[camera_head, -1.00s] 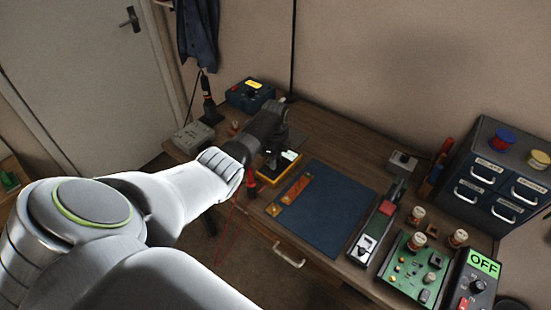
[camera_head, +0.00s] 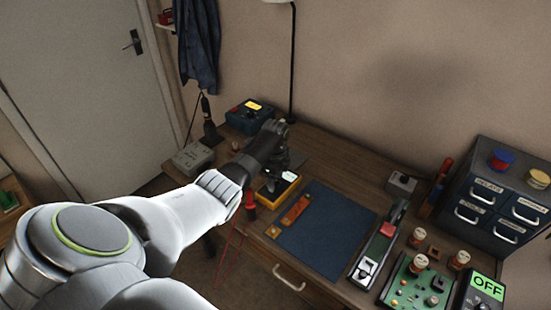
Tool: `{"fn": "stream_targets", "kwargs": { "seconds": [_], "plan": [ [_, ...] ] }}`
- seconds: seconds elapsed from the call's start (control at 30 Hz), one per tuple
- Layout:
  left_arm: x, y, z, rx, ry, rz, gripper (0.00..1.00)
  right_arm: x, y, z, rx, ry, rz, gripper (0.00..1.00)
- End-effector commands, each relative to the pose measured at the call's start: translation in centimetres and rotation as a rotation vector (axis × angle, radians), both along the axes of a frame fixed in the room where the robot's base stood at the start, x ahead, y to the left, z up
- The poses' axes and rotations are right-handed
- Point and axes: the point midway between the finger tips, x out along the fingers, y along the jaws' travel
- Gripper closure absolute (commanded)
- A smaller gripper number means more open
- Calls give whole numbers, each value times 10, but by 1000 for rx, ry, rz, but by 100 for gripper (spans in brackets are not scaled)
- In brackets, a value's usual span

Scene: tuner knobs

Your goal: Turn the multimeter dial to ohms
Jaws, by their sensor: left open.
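The multimeter (camera_head: 270,199), a yellow-edged dark case, lies on the bench left of the blue mat. Its pale screen (camera_head: 290,176) shows, but my left arm and gripper hide much of its face, and the dial cannot be made out. My left gripper (camera_head: 277,168) is over the multimeter, seen from behind; its fingertips are mostly hidden, and I cannot tell whether they touch the dial. It is open. My right gripper is not in view.
A blue mat (camera_head: 327,232) with an orange strip (camera_head: 295,210) lies right of the multimeter. A blue box (camera_head: 250,116) and a grey box (camera_head: 193,157) stand behind and left. A green circuit board (camera_head: 414,284), a drawer cabinet (camera_head: 490,200) and an OFF display (camera_head: 487,286) are at right.

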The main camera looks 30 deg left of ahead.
Motion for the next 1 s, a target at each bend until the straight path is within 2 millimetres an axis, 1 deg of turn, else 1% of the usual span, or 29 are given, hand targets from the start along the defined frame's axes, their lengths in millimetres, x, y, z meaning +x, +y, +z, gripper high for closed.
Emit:
{"fn": "stream_targets", "kwargs": {
  "seconds": [0.17,0.27,0.6,0.7,0.83,1.0],
  "plan": [
    [1,1,27,1,-5,-1,50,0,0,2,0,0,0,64],
    [1,1,47,2,-6,-1,50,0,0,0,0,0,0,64],
    [1,1,125,2,-7,-1,50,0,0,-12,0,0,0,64],
    [1,0,142,2,-5,-1,50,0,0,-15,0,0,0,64],
    [1,0,158,1,-3,0,50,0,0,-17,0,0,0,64],
    [0,0,166,1,-1,0,50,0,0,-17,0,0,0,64]
  ]
}}
